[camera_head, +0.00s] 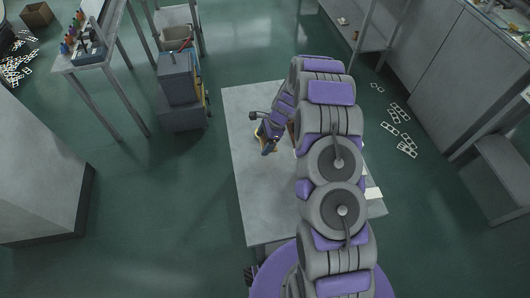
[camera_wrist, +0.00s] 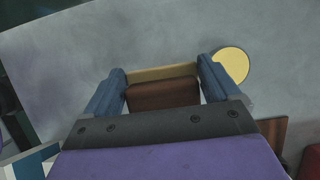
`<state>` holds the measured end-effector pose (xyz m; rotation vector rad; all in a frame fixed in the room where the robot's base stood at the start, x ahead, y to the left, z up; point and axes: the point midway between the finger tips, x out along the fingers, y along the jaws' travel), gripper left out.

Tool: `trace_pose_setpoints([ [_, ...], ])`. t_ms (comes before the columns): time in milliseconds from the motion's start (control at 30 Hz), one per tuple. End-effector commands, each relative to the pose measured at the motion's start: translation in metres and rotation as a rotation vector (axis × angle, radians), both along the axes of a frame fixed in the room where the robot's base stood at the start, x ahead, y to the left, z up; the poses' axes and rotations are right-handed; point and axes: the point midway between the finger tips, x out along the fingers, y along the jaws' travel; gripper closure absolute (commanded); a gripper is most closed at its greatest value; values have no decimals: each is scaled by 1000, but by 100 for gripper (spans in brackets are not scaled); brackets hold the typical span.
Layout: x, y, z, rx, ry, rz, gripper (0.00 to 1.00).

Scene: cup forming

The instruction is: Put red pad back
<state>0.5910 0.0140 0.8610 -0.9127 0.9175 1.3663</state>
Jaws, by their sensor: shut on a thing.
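My gripper (camera_wrist: 162,78) shows in the wrist view with its two blue fingers on either side of a reddish-brown block with a tan edge (camera_wrist: 163,94). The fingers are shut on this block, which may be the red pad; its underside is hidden. In the head view my gripper (camera_head: 268,138) is over the grey table (camera_head: 262,205), and the held block cannot be made out clearly. A dark red thing (camera_wrist: 311,163) is cut off at the lower right corner of the wrist view; I cannot tell what it is.
A yellow disc (camera_wrist: 230,65) is close beside the right finger. A brown piece (camera_wrist: 272,132) and a blue and white thing (camera_wrist: 35,163) lie near the lower edge. My arm hides the table's right part; its left part is bare. A grey machine (camera_head: 180,90) stands left of the table.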

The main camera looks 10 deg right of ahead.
Motion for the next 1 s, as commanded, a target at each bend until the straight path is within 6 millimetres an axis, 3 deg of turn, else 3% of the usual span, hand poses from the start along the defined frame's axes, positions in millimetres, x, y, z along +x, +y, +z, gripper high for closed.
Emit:
trace_pose_setpoints([
  [100,-1,0,-26,-1,3,0,39],
  [500,-1,0,-71,-1,2,4,39],
  [900,0,0,-77,0,-2,4,39],
  [933,0,0,-77,-1,-2,4,9],
  [1000,0,0,-77,0,-2,4,2],
])
